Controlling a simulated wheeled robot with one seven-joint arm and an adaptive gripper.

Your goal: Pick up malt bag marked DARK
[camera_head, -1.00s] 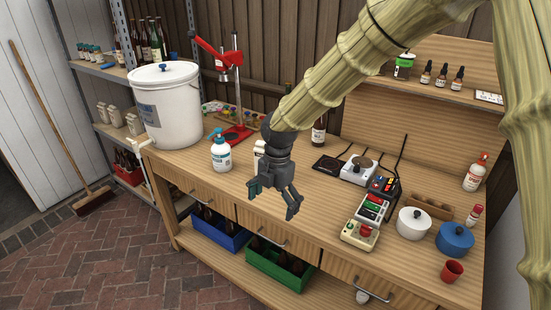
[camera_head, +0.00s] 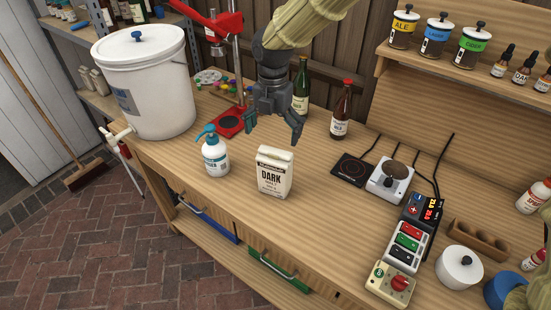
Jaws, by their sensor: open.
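The malt bag marked DARK (camera_head: 274,174) is a small cream bag with dark lettering. It stands upright on the wooden bench near its front edge. My gripper (camera_head: 274,132) is open and empty. It points downward and shows just above and behind the bag in the picture, apart from it as far as I can tell.
Green (camera_head: 301,88) and brown (camera_head: 341,112) bottles stand behind.

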